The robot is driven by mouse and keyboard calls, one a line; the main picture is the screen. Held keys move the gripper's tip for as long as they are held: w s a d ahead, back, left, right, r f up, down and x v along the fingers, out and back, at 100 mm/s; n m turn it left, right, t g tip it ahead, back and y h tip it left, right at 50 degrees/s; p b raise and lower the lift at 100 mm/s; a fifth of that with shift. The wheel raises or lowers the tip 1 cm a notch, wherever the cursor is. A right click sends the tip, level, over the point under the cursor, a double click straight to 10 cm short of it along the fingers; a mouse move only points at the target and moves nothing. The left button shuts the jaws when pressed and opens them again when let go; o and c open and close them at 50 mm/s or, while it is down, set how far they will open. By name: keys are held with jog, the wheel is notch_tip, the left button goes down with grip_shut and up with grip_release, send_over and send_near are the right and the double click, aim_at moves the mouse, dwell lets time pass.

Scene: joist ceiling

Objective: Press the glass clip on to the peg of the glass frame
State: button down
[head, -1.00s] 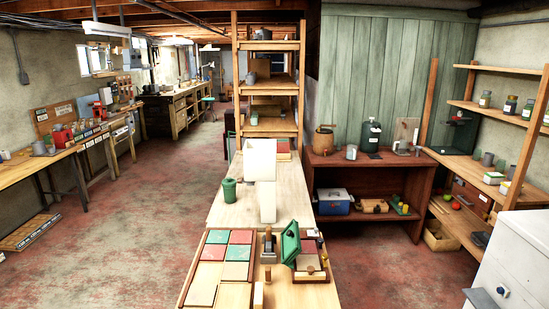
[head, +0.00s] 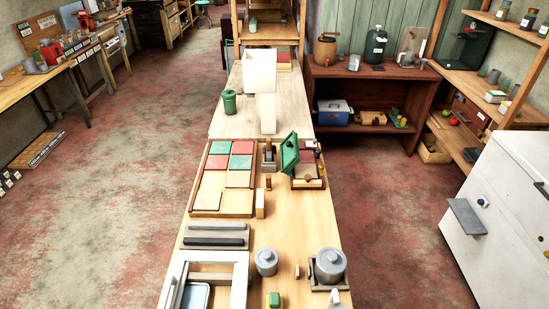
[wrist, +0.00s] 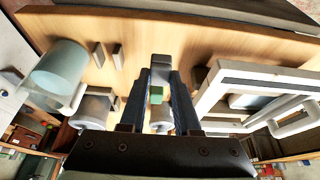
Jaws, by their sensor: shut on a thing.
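My gripper (wrist: 160,78) shows in the wrist view, its dark fingers closed on a small dark grey piece (wrist: 161,68), apparently the glass clip. The fingers partly cover it. The white glass frame (head: 241,285) lies on the bench at the lower left of the head view, cut off by the picture edge. It also shows in the wrist view (wrist: 214,88), to the right of my fingers, apart from the held piece. I cannot make out its peg. A green block (head: 274,298) stands right of the frame; a green block also shows between my fingers (wrist: 156,95). My gripper is outside the head view.
A tile tray (head: 190,205) and an open green-lidded box (head: 290,155) are farther back. A translucent mug (wrist: 58,68) stands left in the wrist view.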

jog(key=shift+r+p, duration=0.3)
jog(key=shift+r, duration=0.4)
jog(key=shift+f, duration=0.1)
